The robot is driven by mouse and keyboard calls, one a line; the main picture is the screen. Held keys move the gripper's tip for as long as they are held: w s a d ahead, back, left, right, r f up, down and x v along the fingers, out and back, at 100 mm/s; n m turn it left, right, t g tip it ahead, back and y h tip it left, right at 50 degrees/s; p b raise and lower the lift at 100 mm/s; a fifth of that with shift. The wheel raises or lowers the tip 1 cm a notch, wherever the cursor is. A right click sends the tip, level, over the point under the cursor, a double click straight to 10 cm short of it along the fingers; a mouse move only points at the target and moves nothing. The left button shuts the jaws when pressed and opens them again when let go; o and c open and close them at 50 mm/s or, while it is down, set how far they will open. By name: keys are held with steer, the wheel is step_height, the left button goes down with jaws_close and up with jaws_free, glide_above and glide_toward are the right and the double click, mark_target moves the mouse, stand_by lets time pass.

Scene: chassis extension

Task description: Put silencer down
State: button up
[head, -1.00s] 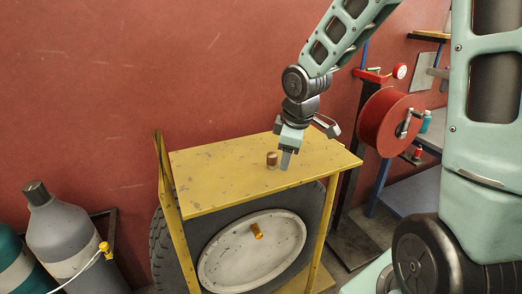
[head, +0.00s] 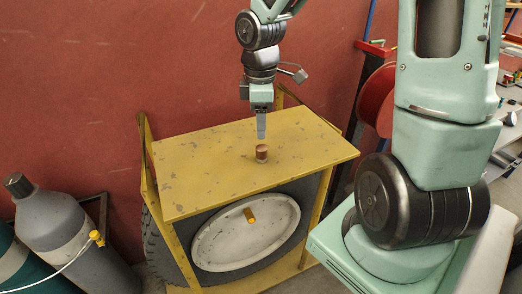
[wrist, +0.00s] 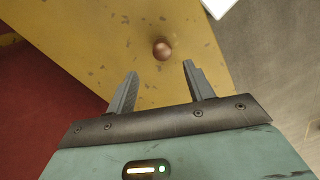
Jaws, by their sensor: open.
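The silencer, a small copper-brown cylinder (head: 261,154), stands upright on the yellow tabletop (head: 205,178). In the wrist view it shows as a round brown end (wrist: 162,49) just beyond the fingertips. My gripper (head: 261,136) points down over the tabletop, with the silencer just below its tips in the head view. In the wrist view my gripper (wrist: 160,68) has its two fingers spread with nothing between them. The exact gap between the fingertips and the silencer cannot be told.
The yellow stand holds a wheel with a pale disc (head: 245,232) under its top. A grey gas cylinder (head: 62,230) leans at the left. A red reel (head: 376,100) is at the right, partly hidden by my arm. The tabletop around the silencer is clear.

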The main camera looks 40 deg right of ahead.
mark_target(262, 146)
step_height(262, 146, down, 4)
steer(key=shift+r, duration=0.15)
steer(key=shift+s+a+f+p, duration=0.1)
steer(key=shift+s+f+p, duration=0.05)
steer(key=shift+f, duration=1.2)
steer(key=shift+s+f+p, duration=0.15)
steer(key=shift+f, duration=1.2)
jaws_close()
